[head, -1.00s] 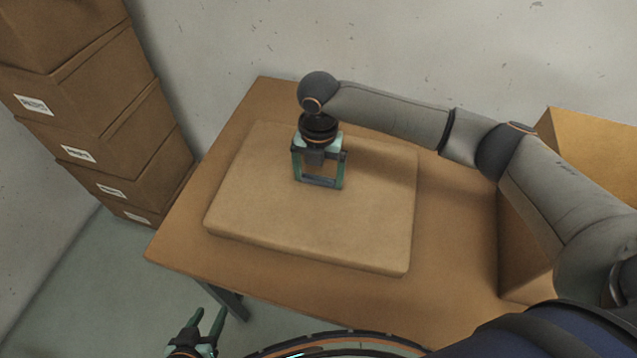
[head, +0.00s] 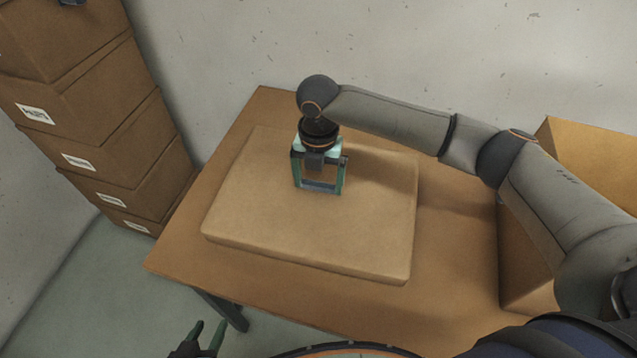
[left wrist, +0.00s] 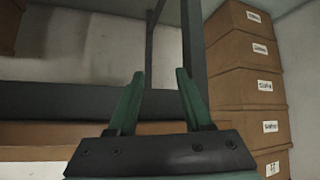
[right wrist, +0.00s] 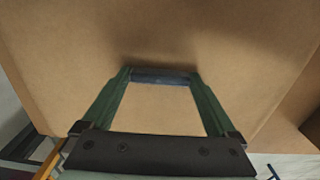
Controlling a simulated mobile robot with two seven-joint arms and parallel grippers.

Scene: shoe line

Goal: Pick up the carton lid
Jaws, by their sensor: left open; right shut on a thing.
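The carton lid (head: 270,225) is a wide, flat tan cardboard slab over the wooden table (head: 440,285). It fills most of the right wrist view (right wrist: 160,35). My right gripper (head: 320,189) points down at the lid's upper middle, shut on it at a dark bar (right wrist: 160,77) between the fingertips. Whether the lid's underside touches the table cannot be told. My left gripper (head: 210,324) is open and empty, low in front of the table; its spread fingers show in the left wrist view (left wrist: 160,75).
A stack of labelled brown boxes (head: 80,130) stands at the left by the wall. A large cardboard carton (head: 525,240) stands at the right, partly behind my right arm. A table leg (head: 225,308) shows at the front left. Bare tabletop lies around the lid.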

